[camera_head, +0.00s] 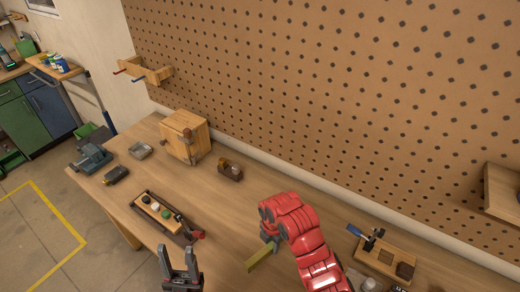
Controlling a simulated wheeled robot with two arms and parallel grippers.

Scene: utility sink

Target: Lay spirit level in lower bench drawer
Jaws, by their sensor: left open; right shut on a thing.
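A yellow-green bar, the spirit level (261,257), is at the front middle of the wooden bench in the head view. My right gripper (268,243), at the end of the red arm, is shut on it; the arm partly covers the grip. I cannot tell whether the level touches the bench top. My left gripper (178,254) is at the bottom, left of the level, with its two dark fingers apart and nothing between them. The lower bench drawer is not in view.
A long tray (165,217) with small items lies beyond my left gripper. A wooden box (186,137), a small brown block (230,171) and a dark vice-like tool (91,158) stand farther back. A wooden tool holder (386,258) is at right. Pegboard (330,90) closes the back.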

